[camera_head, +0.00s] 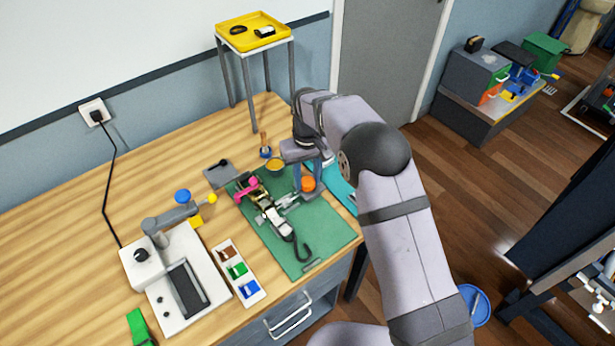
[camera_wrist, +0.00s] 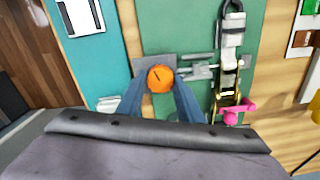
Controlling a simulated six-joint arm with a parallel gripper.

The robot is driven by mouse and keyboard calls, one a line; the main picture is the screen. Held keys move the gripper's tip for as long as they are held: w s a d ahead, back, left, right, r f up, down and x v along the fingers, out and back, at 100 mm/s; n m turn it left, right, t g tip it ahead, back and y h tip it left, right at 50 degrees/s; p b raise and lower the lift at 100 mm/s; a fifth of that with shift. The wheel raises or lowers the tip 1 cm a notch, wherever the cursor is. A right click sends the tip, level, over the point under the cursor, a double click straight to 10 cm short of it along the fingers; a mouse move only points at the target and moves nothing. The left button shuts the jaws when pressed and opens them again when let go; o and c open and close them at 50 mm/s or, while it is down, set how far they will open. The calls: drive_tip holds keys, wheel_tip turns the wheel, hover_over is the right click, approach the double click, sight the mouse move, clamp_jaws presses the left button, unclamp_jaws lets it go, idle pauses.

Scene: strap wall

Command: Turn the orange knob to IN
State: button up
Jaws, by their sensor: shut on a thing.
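The orange knob (camera_head: 308,184) sits on a small grey metal fixture (camera_head: 286,201) on the green mat (camera_head: 318,236). In the wrist view the knob (camera_wrist: 160,78) is round with a dark line on its top, and lies between the tips of my gripper (camera_wrist: 160,84). My gripper (camera_head: 307,176) points down at the knob in the head view, its two blue-grey fingers shut on the knob's sides. A metal bolt (camera_wrist: 197,70) lies beside the knob in the wrist view. I cannot read any IN marking.
A ratchet strap with a black hook (camera_head: 302,248) and a pink handle (camera_head: 246,188) lies beside the knob.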

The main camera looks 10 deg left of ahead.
sight(307, 181)
drive_tip(key=n, duration=1.1)
drive_tip(key=shift+n, duration=2)
drive_tip(key=o, duration=1.1)
drive_tip(key=shift+c, duration=0.2)
drive_tip(key=shift+r, duration=0.1)
drive_tip(key=shift+r+b, duration=1.15)
drive_tip(key=shift+r, duration=2.45)
